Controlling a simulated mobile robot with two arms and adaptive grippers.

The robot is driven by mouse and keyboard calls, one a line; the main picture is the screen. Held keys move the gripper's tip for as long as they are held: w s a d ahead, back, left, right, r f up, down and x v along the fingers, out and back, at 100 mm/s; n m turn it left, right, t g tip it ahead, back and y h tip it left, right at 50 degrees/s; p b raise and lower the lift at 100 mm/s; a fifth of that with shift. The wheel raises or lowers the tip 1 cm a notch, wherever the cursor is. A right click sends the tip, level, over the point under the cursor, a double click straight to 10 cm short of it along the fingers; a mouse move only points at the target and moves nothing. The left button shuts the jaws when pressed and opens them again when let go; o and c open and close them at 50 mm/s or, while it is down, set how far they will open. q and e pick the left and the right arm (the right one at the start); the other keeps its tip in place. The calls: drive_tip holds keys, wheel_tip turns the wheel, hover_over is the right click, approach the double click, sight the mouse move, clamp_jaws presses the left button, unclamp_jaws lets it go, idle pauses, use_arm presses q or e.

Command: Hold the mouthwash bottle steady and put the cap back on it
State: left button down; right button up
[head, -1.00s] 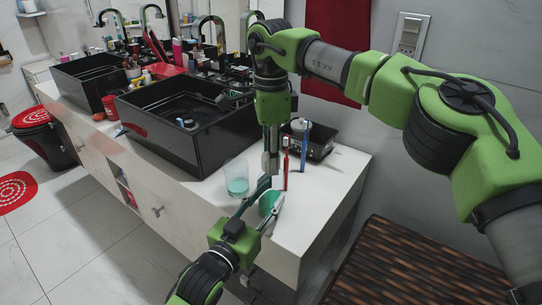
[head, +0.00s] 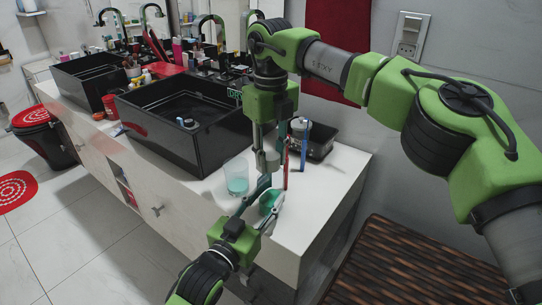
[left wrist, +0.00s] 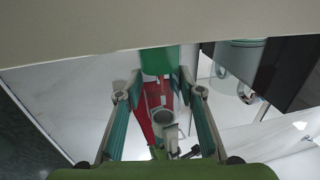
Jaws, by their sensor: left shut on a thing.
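The green mouthwash bottle (head: 268,203) stands near the front edge of the white counter in the head view. My left gripper (head: 265,207) is shut around it; in the left wrist view the bottle (left wrist: 158,60) is between the fingers. My right gripper (head: 268,162) points down just above the bottle, its two fingers side by side. A grey rounded shape is at its tips; I cannot tell whether this is the cap or the fingertips. The bottle's mouth is hidden by the grippers, and I cannot make out contact between the right gripper and the bottle.
A blue toothbrush (head: 305,145) and a red one (head: 286,170) stand close behind, near a black tray (head: 322,142). The black sink (head: 170,140) lies left. The counter right of the bottle is clear.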

drive_tip(key=o, duration=0.3)
drive_tip(key=shift+r, duration=0.1)
wheel_tip(320, 180, up, 10)
drive_tip(key=shift+a+r, duration=0.1)
drive_tip(key=shift+r, duration=0.8)
drive_tip(key=shift+s, duration=0.1)
use_arm(q)
drive_tip(key=c, duration=1.3)
unclamp_jaws()
drive_tip(key=v, duration=1.2)
